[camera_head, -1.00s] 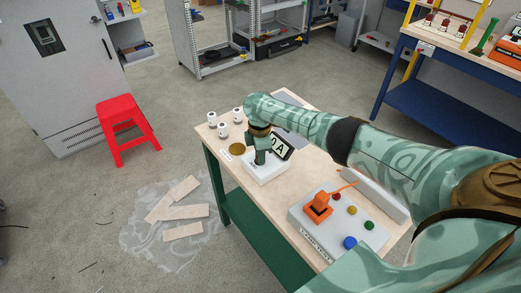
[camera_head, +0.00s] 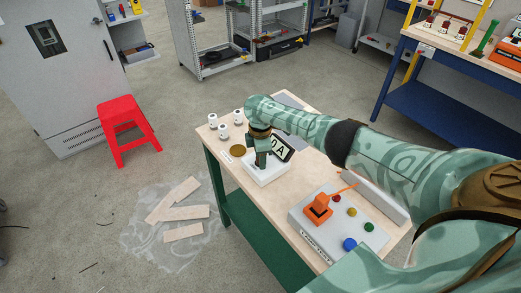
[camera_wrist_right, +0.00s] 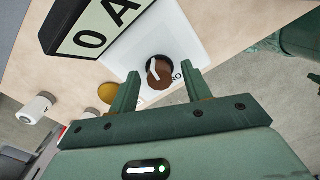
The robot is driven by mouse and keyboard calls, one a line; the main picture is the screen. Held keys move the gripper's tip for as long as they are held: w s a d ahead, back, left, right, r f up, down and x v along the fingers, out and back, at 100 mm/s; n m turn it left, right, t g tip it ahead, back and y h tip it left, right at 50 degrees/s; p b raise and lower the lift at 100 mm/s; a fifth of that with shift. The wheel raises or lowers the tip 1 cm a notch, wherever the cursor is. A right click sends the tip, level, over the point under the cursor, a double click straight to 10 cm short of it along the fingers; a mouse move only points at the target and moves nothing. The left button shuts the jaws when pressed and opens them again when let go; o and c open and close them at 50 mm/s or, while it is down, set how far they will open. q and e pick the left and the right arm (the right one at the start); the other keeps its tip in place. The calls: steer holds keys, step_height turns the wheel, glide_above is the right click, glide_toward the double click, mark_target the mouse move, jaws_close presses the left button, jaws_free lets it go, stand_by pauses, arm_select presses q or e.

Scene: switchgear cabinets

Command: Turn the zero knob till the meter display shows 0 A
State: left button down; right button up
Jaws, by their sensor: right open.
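The meter is a white box (camera_head: 272,174) on the bench, with a dark-framed display (camera_head: 283,148) tilted up behind it. In the right wrist view the display (camera_wrist_right: 95,30) reads 0 A. The round brown zero knob (camera_wrist_right: 160,72), with a white pointer mark, sits on the white top; lettering beside it is partly covered. My right gripper (camera_head: 262,158) is above the box, pointing down. In the wrist view its open fingers (camera_wrist_right: 161,75) stand on either side of the knob, with gaps showing. The knob is hidden in the head view. My left gripper is not in view.
A grey control box (camera_head: 325,228) with an orange lever and coloured buttons stands nearer on the bench. A red stool (camera_head: 127,128) stands on the floor at left.

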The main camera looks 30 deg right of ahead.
step_height(320, 180, up, 16)
steer(key=p, duration=0.6)
steer(key=shift+p, duration=0.3)
